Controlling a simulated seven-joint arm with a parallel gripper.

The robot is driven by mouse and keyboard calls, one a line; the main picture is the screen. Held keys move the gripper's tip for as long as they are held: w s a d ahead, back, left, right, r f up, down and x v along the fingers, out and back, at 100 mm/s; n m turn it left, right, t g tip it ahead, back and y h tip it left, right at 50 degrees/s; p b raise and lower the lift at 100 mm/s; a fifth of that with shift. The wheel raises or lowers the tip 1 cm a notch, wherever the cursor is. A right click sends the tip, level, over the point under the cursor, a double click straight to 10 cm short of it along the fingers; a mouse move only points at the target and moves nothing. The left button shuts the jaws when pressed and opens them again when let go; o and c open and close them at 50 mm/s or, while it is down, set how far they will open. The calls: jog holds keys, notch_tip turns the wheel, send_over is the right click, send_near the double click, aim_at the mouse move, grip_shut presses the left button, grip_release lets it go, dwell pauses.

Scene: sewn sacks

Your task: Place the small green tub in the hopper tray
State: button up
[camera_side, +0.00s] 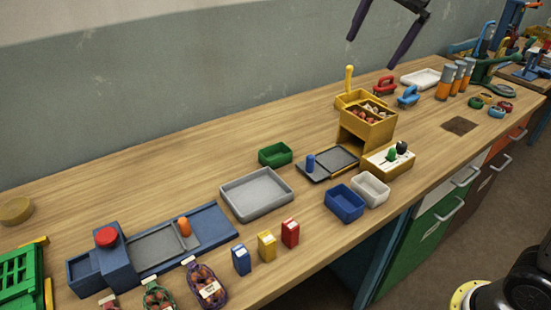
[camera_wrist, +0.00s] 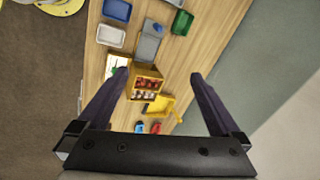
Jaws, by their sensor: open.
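The small green tub (camera_side: 275,154) stands empty on the wooden bench, left of the yellow hopper stand. It also shows near the top of the wrist view (camera_wrist: 182,22). The yellow hopper (camera_side: 368,120) has an open top holding several red and pale pieces; it shows in the wrist view too (camera_wrist: 147,82). A yellow tray with an upright handle (camera_side: 352,98) adjoins the hopper's back side. I cannot tell which part is called the hopper tray. My gripper (camera_side: 372,52) is open and empty, high above the hopper; its spread fingers frame the wrist view (camera_wrist: 159,73).
A dark grey plate with a blue peg (camera_side: 328,163) lies between tub and hopper. Blue (camera_side: 345,204) and white (camera_side: 371,189) tubs stand in front. A grey tray (camera_side: 256,193) is at left, with bench space around it. Red and blue handled blocks stand behind the hopper.

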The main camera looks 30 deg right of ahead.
jog(key=w+a+f+m, duration=0.15)
jog(key=w+f, duration=0.25)
jog(key=w, duration=0.6)
jog(key=m+g, duration=0.2)
jog(key=g, duration=0.2)
send_over(278, 151)
jog(key=s+a, duration=0.2)
jog(key=s, duration=0.1)
notch_tip(278, 151, down, 25)
jog(key=shift+w+d+f, duration=0.1)
jog(key=shift+f, duration=1.7)
jog(key=shift+w+d+f, duration=0.1)
jog(key=shift+f, duration=1.65)
jog(key=c, duration=1.4)
